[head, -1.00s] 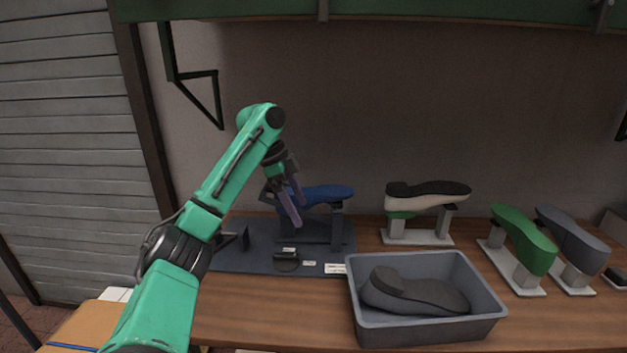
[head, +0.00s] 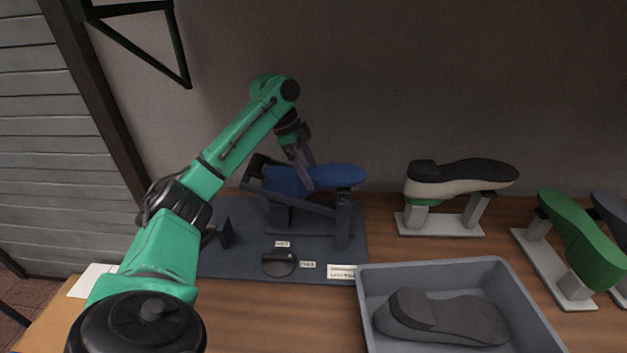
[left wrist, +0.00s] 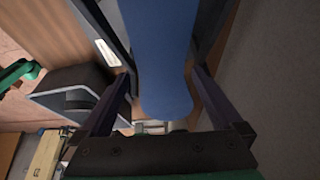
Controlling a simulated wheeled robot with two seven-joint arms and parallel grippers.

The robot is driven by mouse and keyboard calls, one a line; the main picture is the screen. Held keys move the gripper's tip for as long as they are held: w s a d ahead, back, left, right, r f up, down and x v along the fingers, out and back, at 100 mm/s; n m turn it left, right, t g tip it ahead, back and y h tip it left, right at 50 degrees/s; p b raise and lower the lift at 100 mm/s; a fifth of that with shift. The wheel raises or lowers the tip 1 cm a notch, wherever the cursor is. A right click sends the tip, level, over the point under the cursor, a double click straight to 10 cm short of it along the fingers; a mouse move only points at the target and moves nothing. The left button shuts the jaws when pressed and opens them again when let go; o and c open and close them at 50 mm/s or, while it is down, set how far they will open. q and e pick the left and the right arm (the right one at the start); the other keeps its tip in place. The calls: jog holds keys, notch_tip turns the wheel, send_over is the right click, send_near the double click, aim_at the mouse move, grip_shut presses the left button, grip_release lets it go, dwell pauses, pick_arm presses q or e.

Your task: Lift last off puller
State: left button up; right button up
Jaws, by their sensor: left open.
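The blue last (head: 335,177) lies sole up on the dark puller (head: 343,222), held above its base by uprights. My left gripper (head: 306,178) is over the last's left part, pointing down. In the left wrist view my left gripper (left wrist: 160,80) is open, with one finger on each side of the blue last (left wrist: 165,60). I cannot tell whether either finger touches it. The far finger is partly hidden behind the last in the head view. My right gripper is not in view.
A grey bin (head: 375,311) with a dark last (head: 440,318) stands in front right. A white last with a black sole (head: 460,180) and a green last (head: 580,240) stand on stands to the right. A black knob (head: 279,264) sits on the puller's base.

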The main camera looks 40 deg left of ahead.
aim_at(318, 186)
pick_arm(q)
jog(key=p+x, duration=0.1)
jog(key=x, duration=0.4)
jog(key=shift+w+f+p, duration=0.2)
jog(key=shift+f+p, duration=0.1)
jog(key=shift+f, duration=0.05)
jog(key=shift+d+f, duration=0.1)
jog(key=shift+f, duration=0.25)
jog(key=c, duration=1.5)
jog(key=shift+w, duration=0.1)
grip_shut()
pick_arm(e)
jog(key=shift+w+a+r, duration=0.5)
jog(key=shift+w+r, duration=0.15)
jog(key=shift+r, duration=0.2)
